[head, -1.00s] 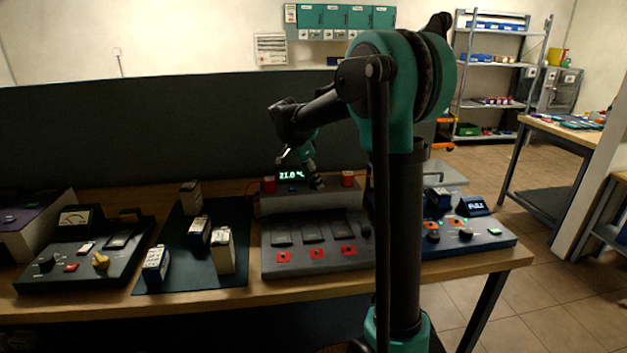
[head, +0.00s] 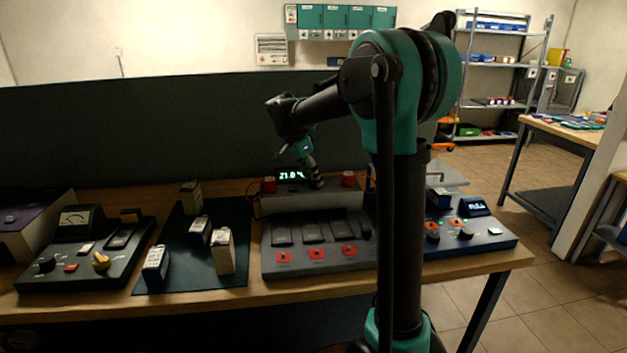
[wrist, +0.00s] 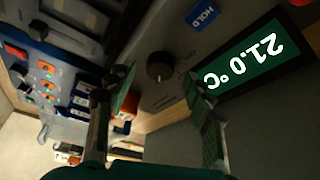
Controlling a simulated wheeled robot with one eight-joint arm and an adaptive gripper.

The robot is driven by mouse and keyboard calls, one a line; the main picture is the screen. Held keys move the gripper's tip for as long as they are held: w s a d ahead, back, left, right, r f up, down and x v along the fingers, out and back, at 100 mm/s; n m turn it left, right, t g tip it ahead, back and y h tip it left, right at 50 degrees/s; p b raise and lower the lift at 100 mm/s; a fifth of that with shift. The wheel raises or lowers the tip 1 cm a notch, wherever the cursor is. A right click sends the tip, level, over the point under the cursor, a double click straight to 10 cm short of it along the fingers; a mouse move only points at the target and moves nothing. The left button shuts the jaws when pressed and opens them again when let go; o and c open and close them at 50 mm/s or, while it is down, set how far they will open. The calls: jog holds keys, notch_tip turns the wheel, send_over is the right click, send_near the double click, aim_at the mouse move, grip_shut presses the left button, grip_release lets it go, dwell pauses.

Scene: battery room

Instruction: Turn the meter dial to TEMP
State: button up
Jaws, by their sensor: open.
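The meter is a grey unit at the back of the bench, and its lit display (head: 290,175) reads about 21.0. In the wrist view the display (wrist: 245,60) reads 21.0 °C, upside down and tilted. The meter dial (wrist: 160,67) is a round black knob beside the display. My gripper (wrist: 160,85) is open, with one green-padded finger to each side below the dial in the picture. The dial looks clear of both fingers; its labels are too small to read. In the head view my gripper (head: 317,181) is at the meter's front, hiding the dial.
A blue HOLD button (wrist: 203,16) sits near the dial. Red terminals (head: 269,184) flank the display. A charger with several bays (head: 318,245) stands in front. A blue tester (head: 470,236) is at right; batteries (head: 223,252) stand on a dark mat at left.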

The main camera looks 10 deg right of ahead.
jog(key=v, duration=1)
jog(key=shift+s+r, duration=0.1)
jog(key=shift+r, duration=0.05)
